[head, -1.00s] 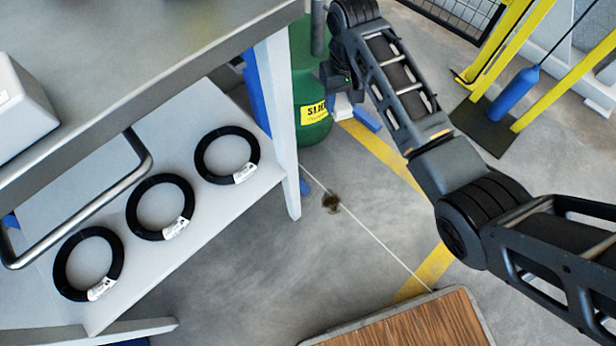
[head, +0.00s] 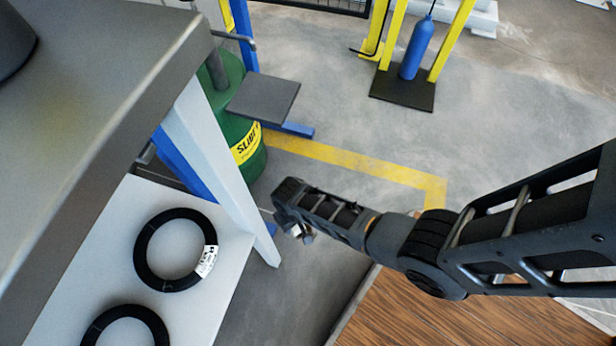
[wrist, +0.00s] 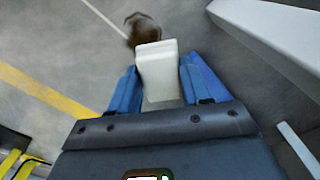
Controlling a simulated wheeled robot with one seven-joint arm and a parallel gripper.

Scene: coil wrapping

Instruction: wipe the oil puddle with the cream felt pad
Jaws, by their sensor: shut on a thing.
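My gripper (wrist: 155,84) has blue fingers and is shut on the cream felt pad (wrist: 157,68), a pale block between the fingertips in the wrist view. The dark brown oil puddle (wrist: 138,24) lies on the grey floor just beyond the pad's front edge, partly covered by it in that view. I cannot tell whether the pad touches the floor. In the head view my gripper (head: 300,232) shows small beside the bench's white leg, under my arm. The puddle is hidden there.
The bench leg (head: 222,165) stands close at the left, with a shelf holding black coils (head: 174,250). A green drum (head: 233,115) stands behind. A wooden surface (head: 440,315) is at the lower right. The floor between the yellow line (head: 370,168) and my arm is clear.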

